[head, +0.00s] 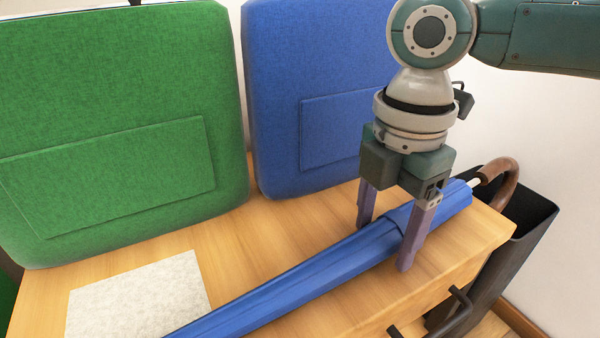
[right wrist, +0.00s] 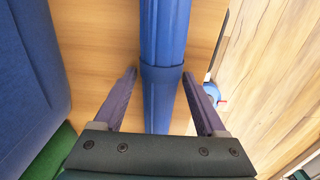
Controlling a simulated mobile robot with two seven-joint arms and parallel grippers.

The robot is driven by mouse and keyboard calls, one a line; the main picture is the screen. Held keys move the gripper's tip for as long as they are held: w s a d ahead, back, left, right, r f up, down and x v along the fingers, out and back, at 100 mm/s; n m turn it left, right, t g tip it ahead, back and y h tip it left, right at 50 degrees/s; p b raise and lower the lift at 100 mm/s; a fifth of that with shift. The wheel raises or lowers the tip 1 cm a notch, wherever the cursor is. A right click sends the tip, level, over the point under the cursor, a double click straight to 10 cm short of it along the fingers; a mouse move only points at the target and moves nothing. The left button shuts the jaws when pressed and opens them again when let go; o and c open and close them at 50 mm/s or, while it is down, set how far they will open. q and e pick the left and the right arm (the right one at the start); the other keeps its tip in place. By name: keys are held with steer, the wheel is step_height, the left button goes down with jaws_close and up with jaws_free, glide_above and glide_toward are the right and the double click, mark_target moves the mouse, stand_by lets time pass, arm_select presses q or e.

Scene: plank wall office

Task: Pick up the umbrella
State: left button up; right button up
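A folded blue umbrella (head: 318,279) with a curved brown handle (head: 499,180) lies on the wooden cabinet top (head: 240,247), its handle reaching past the right edge. My right gripper (head: 383,245) is open, pointing down, with one finger on each side of the umbrella. In the right wrist view the umbrella (right wrist: 163,50) runs between the two fingers (right wrist: 160,82), with a gap on each side. The umbrella's far left end is cut off by the head view's lower edge. My left gripper is not in view.
A green case (head: 110,120) and a blue case (head: 310,90) stand at the back of the cabinet top. A pale square sheet (head: 138,295) lies at the front left. A black bin (head: 515,235) stands beside the cabinet's right end, near a dark drawer handle (head: 458,303).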

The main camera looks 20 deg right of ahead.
jaws_close()
stand_by(0.4)
